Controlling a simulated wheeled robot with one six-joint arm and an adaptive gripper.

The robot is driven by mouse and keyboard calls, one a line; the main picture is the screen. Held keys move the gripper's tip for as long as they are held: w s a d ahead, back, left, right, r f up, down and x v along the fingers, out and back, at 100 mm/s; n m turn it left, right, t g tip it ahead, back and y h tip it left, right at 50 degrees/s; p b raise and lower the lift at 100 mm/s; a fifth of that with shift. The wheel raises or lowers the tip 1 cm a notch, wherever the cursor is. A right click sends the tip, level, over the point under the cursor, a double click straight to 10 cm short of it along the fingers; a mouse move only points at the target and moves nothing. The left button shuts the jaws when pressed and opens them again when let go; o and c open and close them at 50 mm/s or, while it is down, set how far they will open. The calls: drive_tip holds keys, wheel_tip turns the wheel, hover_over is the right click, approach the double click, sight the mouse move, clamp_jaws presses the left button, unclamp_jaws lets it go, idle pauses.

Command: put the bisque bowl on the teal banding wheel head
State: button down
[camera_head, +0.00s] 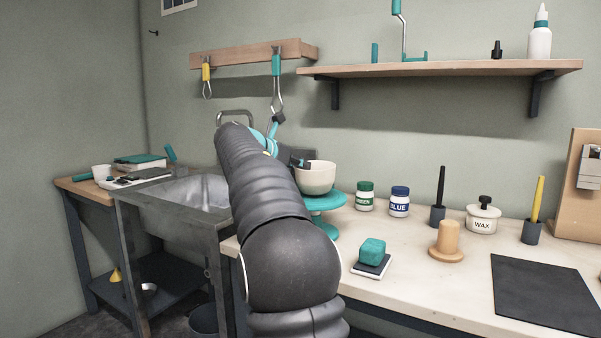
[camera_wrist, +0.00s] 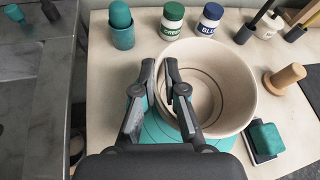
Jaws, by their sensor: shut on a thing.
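The cream bisque bowl (camera_head: 316,178) is upright over the teal banding wheel head (camera_head: 325,202) on the bench. Any gap between bowl and head is too small to tell. My gripper (camera_head: 299,163) is shut on the bowl's left rim. In the wrist view, the fingers (camera_wrist: 160,68) pinch the near-left wall of the bowl (camera_wrist: 236,72), one inside and one outside. Part of the wheel head (camera_wrist: 157,131) shows below and left of the bowl; the rest is hidden under it. My arm hides part of the bench's left end.
A green-labelled jar (camera_head: 365,196) and a blue-labelled jar (camera_head: 399,202) stand behind and right of the wheel. A teal block (camera_head: 372,251) and a wooden knob-shaped tool (camera_head: 446,239) are in front right. A metal sink (camera_head: 190,191) is left. A shelf (camera_head: 440,69) hangs above.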

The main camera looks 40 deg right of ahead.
drive_tip(key=shift+f, duration=0.4)
drive_tip(key=c, duration=1.2)
unclamp_jaws()
drive_tip(key=shift+f, duration=0.1)
drive_tip(key=shift+a, duration=0.1)
drive_tip(key=v, duration=1.2)
drive_tip(key=shift+s+p, duration=0.1)
drive_tip(key=shift+p, duration=0.3)
